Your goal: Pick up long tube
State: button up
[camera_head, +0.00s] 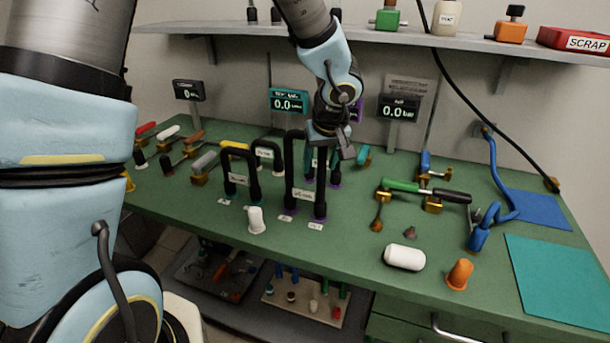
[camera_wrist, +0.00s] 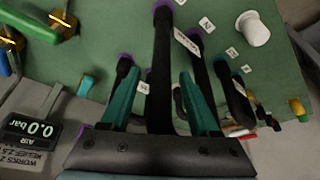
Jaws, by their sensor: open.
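The long tube (camera_head: 290,168) is the taller black U-shaped tube with a white label. It stands upright with its ends down at the green bench. My gripper (camera_head: 330,150) is by its upper right part in the head view. In the wrist view my gripper (camera_wrist: 158,76) is open, with two teal fingers spread. A black leg of the long tube (camera_wrist: 161,60) runs between the fingers in the picture. I cannot tell whether either finger touches it. Part of the tube's top is hidden by my gripper.
A shorter black U tube (camera_head: 225,165) stands just left. A white plug (camera_head: 255,220) is in front, also in the wrist view (camera_wrist: 254,28). Displays (camera_head: 288,101) stand behind, under a shelf (camera_head: 400,38). Valves with a green handle (camera_head: 400,186) lie right. The bench front centre is fairly clear.

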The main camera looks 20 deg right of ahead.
jog(key=shift+f, duration=0.1)
jog(key=shift+c, duration=0.2)
grip_shut()
dwell(0.5)
